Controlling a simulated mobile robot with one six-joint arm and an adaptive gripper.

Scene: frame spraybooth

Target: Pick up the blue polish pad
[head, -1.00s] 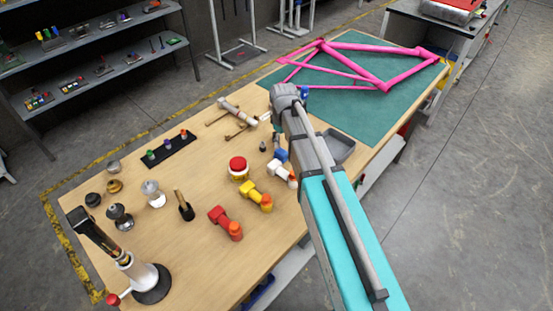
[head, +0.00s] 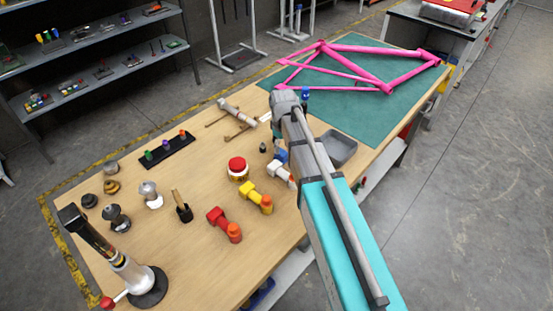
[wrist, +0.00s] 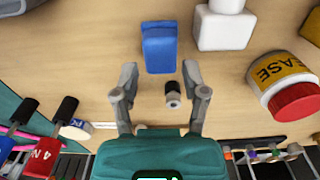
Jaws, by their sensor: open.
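The blue polish pad (wrist: 159,47) is a small blue block lying on the wooden bench. In the wrist view it is just beyond my open fingertips, near the top middle. In the head view the pad (head: 281,155) is partly covered by my arm's end. My gripper (wrist: 160,80) is open and empty, with one finger on each side of the pad's line. A small dark fitting with a pale tip (wrist: 172,95) shows between the fingers. I cannot tell how high the fingers are above the bench.
A grease jar with a red lid (wrist: 287,88) is farther right. In the head view a grey tray (head: 340,148) lies right of my arm, and yellow (head: 256,197) and red (head: 224,224) bottles lie in front.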

